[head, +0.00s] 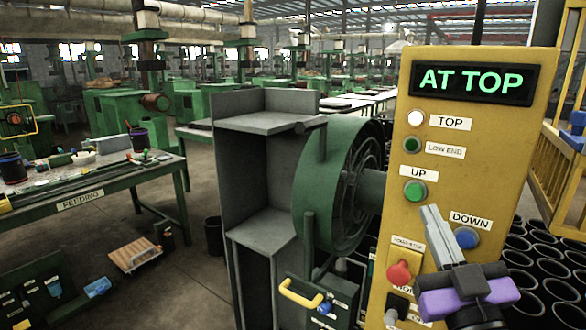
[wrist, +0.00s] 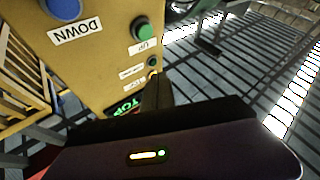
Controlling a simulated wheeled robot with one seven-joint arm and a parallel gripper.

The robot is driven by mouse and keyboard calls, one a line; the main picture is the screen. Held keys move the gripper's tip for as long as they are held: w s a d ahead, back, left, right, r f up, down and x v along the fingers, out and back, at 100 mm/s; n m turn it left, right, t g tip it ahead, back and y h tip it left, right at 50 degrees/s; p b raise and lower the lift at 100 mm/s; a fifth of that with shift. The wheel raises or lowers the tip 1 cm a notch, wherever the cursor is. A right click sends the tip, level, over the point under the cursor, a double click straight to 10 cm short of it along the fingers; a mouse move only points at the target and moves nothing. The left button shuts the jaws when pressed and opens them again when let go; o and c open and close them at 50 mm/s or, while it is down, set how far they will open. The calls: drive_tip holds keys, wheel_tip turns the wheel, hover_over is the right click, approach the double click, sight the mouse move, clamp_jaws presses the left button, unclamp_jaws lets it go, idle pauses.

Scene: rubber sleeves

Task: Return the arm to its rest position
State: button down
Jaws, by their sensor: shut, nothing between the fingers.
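My gripper (head: 434,224) is in front of the yellow control panel (head: 465,135) in the head view, with its shut grey fingers pointing up between the green UP button (head: 415,191) and the blue DOWN button (head: 466,238). Nothing is held. In the wrist view the dark fingers (wrist: 155,90) show beside the panel, near the UP button (wrist: 141,28); the DOWN button (wrist: 62,8) is at the upper left. I cannot tell whether the fingertips touch the panel. The display (head: 470,82) reads AT TOP, and the TOP lamp (head: 415,118) is white.
A red knob (head: 399,271) sits low on the panel. Left of it stand a green wheel (head: 325,180) and a grey steel frame (head: 262,123). A yellow handle (head: 300,296) juts out low. Black sleeves (head: 548,285) lie at right.

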drive_tip(key=s+f+m+g, duration=0.1)
drive_tip(key=s+f+g, duration=0.1)
drive_tip(key=s+f, duration=0.7)
drive_tip(key=s+a+f+m+g, duration=0.1)
drive_tip(key=s+f+g, duration=0.2)
drive_tip(key=s+f, duration=0.7)
drive_tip(key=s+a+f+m+g, duration=0.1)
drive_tip(key=s+f+g, duration=0.2)
drive_tip(key=s+f, duration=0.6)
drive_tip(key=s, duration=0.9)
drive_tip(key=shift+s+f+h, duration=0.4)
